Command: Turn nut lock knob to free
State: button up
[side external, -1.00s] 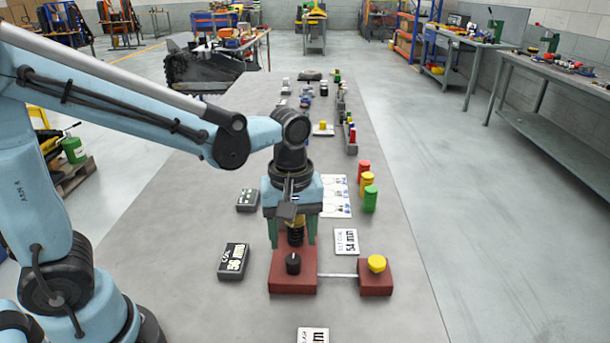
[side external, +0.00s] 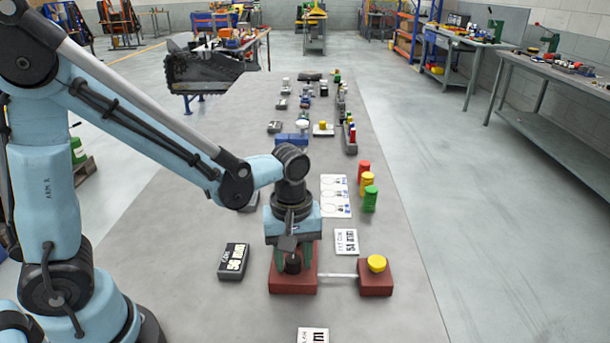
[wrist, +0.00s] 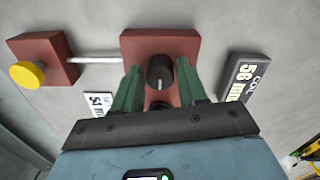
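A round black knob (side external: 293,264) stands on top of a red block (side external: 294,286). The wrist view shows the knob (wrist: 160,72) with a pale pointer line, which points towards my gripper's palm. My gripper (side external: 294,268) is above the red block, pointing down. In the wrist view my gripper (wrist: 159,67) has its green fingers on either side of the knob, with gaps visible, so it looks open. A dark round part (wrist: 158,105) on the block shows partly between the fingers; my gripper hides most of it.
A thin rod (side external: 337,275) links the block to a smaller red block (side external: 375,284) with a yellow knob (side external: 377,263). A black label block (side external: 233,261) lies left and a white card (side external: 346,242) right. Red, yellow and green cylinders (side external: 370,198) stand farther back.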

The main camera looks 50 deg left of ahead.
jog(key=c, duration=0.7)
jog(key=shift+m, duration=0.3)
jog(key=m, duration=1.1)
dwell(0.4)
jog(key=o, duration=1.1)
jog(key=shift+c, duration=0.2)
